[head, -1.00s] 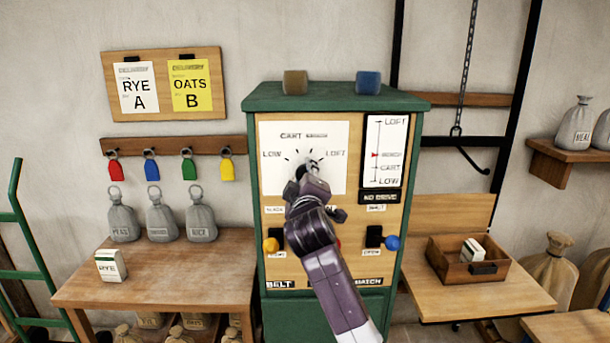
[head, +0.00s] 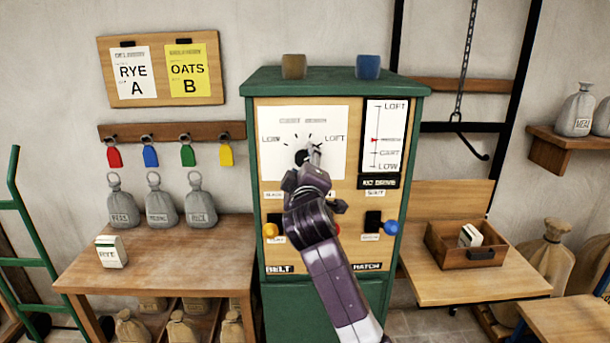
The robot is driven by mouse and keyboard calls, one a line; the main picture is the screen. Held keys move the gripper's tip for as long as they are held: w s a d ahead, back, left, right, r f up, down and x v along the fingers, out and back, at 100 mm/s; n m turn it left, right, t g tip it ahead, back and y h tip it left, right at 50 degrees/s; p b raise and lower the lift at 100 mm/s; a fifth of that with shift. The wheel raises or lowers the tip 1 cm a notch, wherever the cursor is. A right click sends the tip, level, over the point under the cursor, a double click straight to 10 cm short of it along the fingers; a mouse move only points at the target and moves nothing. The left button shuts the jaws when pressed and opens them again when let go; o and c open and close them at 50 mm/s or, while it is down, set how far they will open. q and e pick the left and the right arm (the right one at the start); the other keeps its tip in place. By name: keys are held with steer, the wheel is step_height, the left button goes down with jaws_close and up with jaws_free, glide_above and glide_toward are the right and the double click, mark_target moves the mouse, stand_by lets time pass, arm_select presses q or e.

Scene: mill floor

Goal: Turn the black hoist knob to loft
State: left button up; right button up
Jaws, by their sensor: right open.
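The black hoist knob (head: 301,157) is on the white dial plate (head: 276,135) of the green cabinet, partly hidden by my right gripper. The plate has LOW at its left and LOFT at its right, with tick marks between. Which mark the knob points to cannot be told. My right gripper (head: 314,154) is open, its fingers at the knob's right side below the LOFT label. Whether they touch the knob is unclear. The height scale (head: 385,130) runs from LOFT down to LOW, and its red pointer (head: 375,140) stands above CART. My left gripper is not in view.
Blue (head: 391,228) and yellow (head: 270,230) buttons sit lower on the panel, beside my right arm. Two small blocks stand on the cabinet top (head: 330,76). Tables flank the cabinet; a wooden box (head: 466,257) rests on the right one.

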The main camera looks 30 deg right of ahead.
steer(key=v, duration=1)
